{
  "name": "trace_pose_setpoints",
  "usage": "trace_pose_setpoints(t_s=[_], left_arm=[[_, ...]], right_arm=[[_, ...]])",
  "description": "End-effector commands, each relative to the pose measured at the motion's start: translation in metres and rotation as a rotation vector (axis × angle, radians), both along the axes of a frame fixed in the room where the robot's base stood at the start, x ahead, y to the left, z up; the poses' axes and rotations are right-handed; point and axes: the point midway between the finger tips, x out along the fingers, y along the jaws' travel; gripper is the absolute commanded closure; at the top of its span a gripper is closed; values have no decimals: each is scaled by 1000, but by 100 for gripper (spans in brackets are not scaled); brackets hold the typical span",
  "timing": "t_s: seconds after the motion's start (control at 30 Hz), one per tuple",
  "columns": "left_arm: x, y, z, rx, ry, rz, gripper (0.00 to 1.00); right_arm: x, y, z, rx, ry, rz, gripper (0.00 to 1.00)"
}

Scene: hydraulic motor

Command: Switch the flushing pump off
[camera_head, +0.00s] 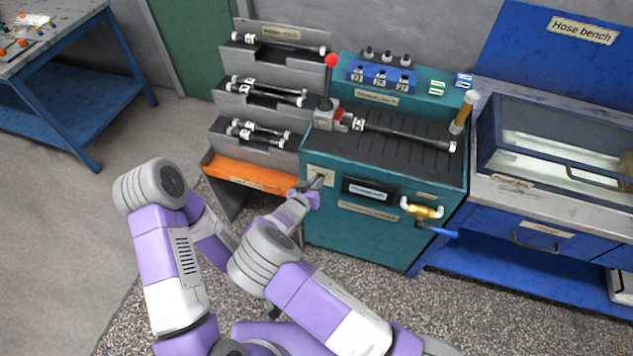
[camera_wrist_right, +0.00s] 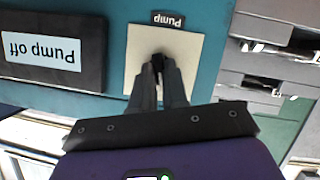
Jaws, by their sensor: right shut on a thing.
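The flushing pump's switch is on a pale square plate (camera_head: 327,177) on the front of the teal bench. In the right wrist view the plate (camera_wrist_right: 190,45) appears upside down, with a small "Pump" label (camera_wrist_right: 168,19) at its edge. My right gripper (camera_wrist_right: 158,75) is shut on a small dark switch handle (camera_wrist_right: 157,58) in the middle of the plate. The right gripper also shows in the head view (camera_head: 316,184). The display (camera_wrist_right: 45,50) beside the plate reads "Pump off". My left gripper is mostly hidden behind my right arm.
A brass valve with a blue handle (camera_head: 425,211) sticks out of the bench front at right. A hose (camera_head: 405,132) lies on the bench top (camera_head: 375,150). A rack (camera_head: 232,103) of hoses and an orange tray (camera_head: 248,174) stand at left. Open floor lies further left.

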Motion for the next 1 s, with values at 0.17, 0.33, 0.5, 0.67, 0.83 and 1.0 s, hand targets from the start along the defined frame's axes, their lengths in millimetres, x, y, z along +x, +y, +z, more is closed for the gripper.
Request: trace_pose_setpoints(t_s=[0.17, 0.33, 0.5, 0.67, 0.83, 1.0], left_arm=[[0, 0, 2, 0, 0, 0, 57], [0, 0, 0, 0, 0, 0, 57], [0, 0, -3, 0, 0, 0, 57], [0, 0, -4, 0, 0, 0, 57], [0, 0, -5, 0, 0, 0, 57], [0, 0, -5, 0, 0, 0, 57]], right_arm=[[2, 2, 0, -145, 48, -3, 100], [2, 3, -1, -270, 86, -2, 100], [2, 4, -2, -365, 117, 0, 100], [2, 4, -2, -424, 135, 2, 100], [3, 4, -1, -455, 143, 2, 100], [3, 4, -1, -465, 146, 3, 100]])
